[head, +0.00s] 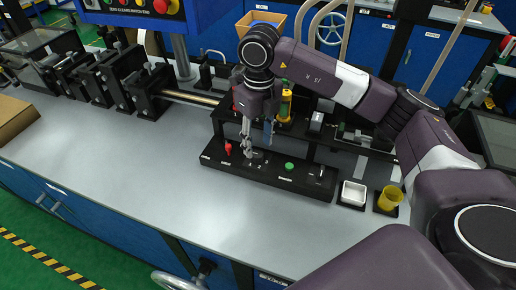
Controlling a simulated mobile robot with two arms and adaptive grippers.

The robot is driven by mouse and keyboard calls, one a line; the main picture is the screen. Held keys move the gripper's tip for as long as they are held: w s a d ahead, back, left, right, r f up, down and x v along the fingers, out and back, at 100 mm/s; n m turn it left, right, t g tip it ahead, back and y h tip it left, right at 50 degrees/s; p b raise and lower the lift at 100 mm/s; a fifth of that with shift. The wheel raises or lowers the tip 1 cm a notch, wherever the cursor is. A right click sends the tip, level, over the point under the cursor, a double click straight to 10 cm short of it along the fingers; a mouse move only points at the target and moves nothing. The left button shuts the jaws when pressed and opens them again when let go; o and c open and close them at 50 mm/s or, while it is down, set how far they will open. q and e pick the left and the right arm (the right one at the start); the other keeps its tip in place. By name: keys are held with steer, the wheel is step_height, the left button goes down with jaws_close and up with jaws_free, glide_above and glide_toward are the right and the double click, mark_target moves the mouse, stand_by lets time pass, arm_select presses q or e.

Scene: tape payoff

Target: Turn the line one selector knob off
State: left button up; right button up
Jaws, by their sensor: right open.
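A black control panel (315,187) lies along the grey bench. It carries a red knob or lever (228,148) at its left, a green button (289,166) right of the middle and small white markings. My right gripper (257,144) points down over the panel, between the red part and the green button, with its fingers apart. A small grey part (256,155) shows just under the fingertips; it may be a selector knob, but I cannot read its label or its setting. I cannot tell whether the fingers touch it. My left gripper is not in view.
Black roller stands (115,80) and a metal bar (190,97) are at the back left. A cardboard box (12,118) lies at the left edge. The bench's front left is clear.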

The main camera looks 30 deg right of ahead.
mark_target(258, 154)
step_height(258, 154, up, 9)
steer(key=shift+f, duration=0.15)
steer(key=shift+f, duration=0.1)
stand_by(0.5)
